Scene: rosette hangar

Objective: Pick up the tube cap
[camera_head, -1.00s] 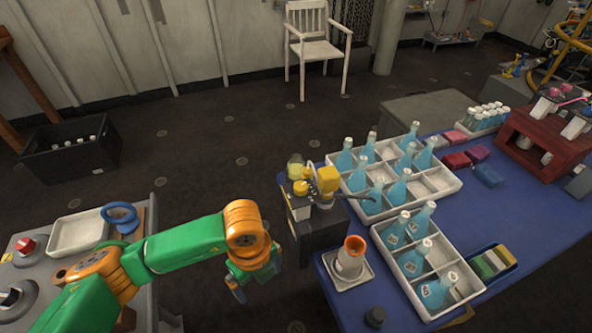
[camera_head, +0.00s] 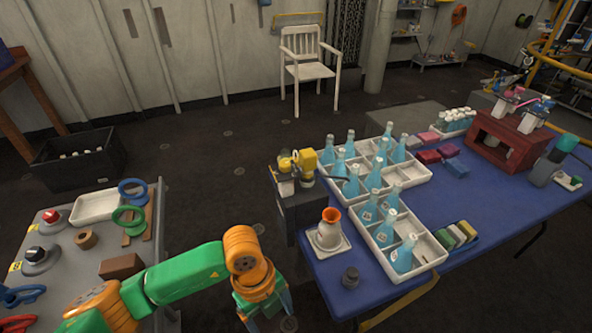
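A small dark, round, cap-like piece (camera_head: 350,277) stands on the blue table near its front left corner. I cannot tell for certain that it is the tube cap. My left gripper (camera_head: 268,317) hangs at the bottom of the picture, left of the blue table and apart from the dark piece. Its fingers are spread, with nothing seen between them. The fingertips are near the lower picture edge. My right gripper is not in view.
Behind the dark piece stands a vase with an orange rim (camera_head: 329,229). White crates (camera_head: 432,251) of blue bottles fill the middle of the blue table (camera_head: 503,228). A grey bench (camera_head: 60,280) with rings and a tray is at left. Dark floor lies between them.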

